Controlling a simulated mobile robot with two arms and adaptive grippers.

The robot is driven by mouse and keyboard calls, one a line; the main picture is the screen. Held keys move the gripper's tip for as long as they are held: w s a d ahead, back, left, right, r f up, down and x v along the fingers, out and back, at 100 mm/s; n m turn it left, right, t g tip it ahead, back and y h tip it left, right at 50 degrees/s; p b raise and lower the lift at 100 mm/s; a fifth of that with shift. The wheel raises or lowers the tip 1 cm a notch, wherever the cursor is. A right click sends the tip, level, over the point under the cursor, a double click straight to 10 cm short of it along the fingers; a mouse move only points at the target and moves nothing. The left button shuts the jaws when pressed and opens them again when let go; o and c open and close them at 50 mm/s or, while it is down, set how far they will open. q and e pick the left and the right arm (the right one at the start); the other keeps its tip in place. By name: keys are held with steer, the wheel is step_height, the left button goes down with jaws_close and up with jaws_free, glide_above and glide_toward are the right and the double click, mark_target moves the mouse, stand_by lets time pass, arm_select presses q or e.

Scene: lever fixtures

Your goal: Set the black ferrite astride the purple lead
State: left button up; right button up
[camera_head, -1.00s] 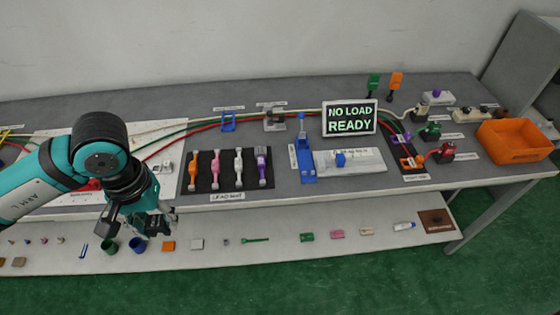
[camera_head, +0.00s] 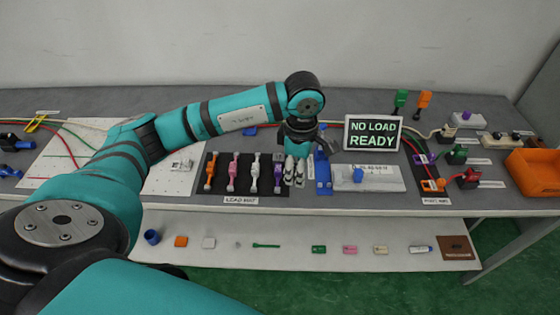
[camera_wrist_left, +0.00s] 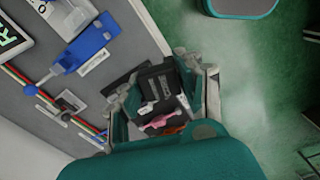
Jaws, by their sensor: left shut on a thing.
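My left gripper (camera_head: 294,181) points down at the right end of the black lead mat (camera_head: 232,193), just right of the purple lead (camera_head: 278,172). In the left wrist view the gripper (camera_wrist_left: 163,92) is shut on a dark block, the black ferrite (camera_wrist_left: 158,82), between its pale fingers. The ferrite cannot be made out in the head view. The purple lead lies on the mat beside orange, pink and white leads. The wrist view shows the pink lead (camera_wrist_left: 162,121) beyond the fingers; the purple one cannot be made out there. My right gripper is not in view.
A blue lever fixture (camera_head: 322,172) stands close right of the gripper, with a white panel (camera_head: 368,178) beyond. The NO LOAD READY sign (camera_head: 373,133) stands behind. The lower shelf holds several small parts. An orange bin (camera_head: 530,172) is at far right.

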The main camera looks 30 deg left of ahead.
arm_select(q)
steer(key=w+a+f+n, duration=0.1)
steer(key=a+f+n, duration=0.1)
steer(key=n, duration=0.5)
steer(key=w+a+f+n, duration=0.2)
steer(key=a+n, duration=0.2)
steer(key=n, duration=0.3)
steer(key=w+a+f+n, duration=0.1)
steer(key=a+f+n, duration=0.2)
steer(key=n, duration=0.3)
steer(key=shift+w+f+n, duration=0.1)
steer(key=shift+w+n, duration=0.3)
steer(key=shift+f+n, duration=0.1)
steer(key=shift+n, duration=0.2)
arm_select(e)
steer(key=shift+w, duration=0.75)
arm_select(q)
steer(key=shift+f+b, duration=1.05)
steer(key=shift+f, duration=0.45)
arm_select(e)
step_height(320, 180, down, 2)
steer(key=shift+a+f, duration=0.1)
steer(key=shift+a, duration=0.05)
arm_select(q)
steer(key=shift+f, duration=0.1)
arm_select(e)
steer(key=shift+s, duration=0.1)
